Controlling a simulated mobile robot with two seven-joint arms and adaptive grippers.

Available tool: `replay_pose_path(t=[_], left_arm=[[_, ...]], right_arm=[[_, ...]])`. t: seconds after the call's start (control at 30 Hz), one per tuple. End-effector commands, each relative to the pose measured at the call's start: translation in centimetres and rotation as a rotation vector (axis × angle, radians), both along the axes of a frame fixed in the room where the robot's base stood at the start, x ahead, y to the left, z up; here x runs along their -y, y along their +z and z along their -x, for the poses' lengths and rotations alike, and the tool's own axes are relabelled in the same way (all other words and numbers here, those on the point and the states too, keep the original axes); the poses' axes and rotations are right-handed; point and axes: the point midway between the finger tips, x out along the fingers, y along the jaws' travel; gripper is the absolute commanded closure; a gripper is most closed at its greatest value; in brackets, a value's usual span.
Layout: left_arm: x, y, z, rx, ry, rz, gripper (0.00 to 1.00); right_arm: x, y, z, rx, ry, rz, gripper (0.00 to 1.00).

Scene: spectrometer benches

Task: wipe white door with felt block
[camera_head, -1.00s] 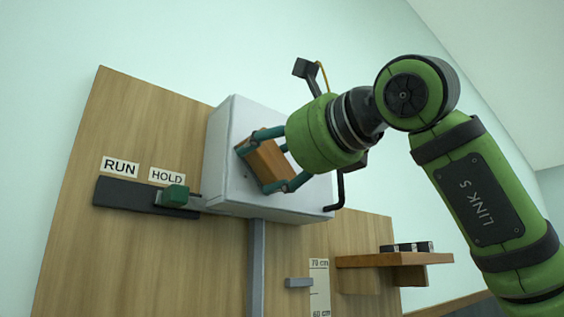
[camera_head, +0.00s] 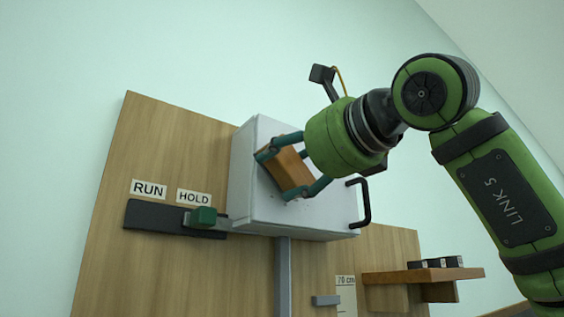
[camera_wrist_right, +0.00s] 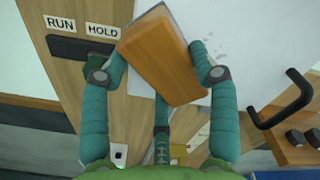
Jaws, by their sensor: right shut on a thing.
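The white door (camera_head: 325,218) is the front of a pale box on a wooden panel, with a black handle (camera_head: 364,203) at its right side. My right gripper (camera_head: 277,176) is shut on an orange-brown block (camera_head: 290,170), held tilted in front of the door's left part. The block (camera_wrist_right: 160,62) also shows between the fingers in the right wrist view, covering part of the door (camera_wrist_right: 235,50). I cannot tell whether its far face touches the door. Small grey specks show on the door beside the block. My left gripper is not in view.
A green slider knob (camera_head: 203,216) sits on a dark track under the RUN and HOLD labels, left of the box. A wooden shelf (camera_head: 420,275) with several dark items is at lower right. A grey post (camera_head: 283,275) runs below the box.

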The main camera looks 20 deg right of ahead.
Motion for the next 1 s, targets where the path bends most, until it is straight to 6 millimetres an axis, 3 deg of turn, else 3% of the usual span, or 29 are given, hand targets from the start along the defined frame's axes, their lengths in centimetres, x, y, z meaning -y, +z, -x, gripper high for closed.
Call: replay_pose_path(t=[0.7,1.0], left_arm=[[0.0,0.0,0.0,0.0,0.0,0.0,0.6],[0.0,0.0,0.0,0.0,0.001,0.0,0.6]], right_arm=[[5.2,-0.1,-2.0,-0.004,-0.004,-0.003,0.66],[6.3,-0.1,-2.3,-0.003,-0.004,-0.002,0.66]])
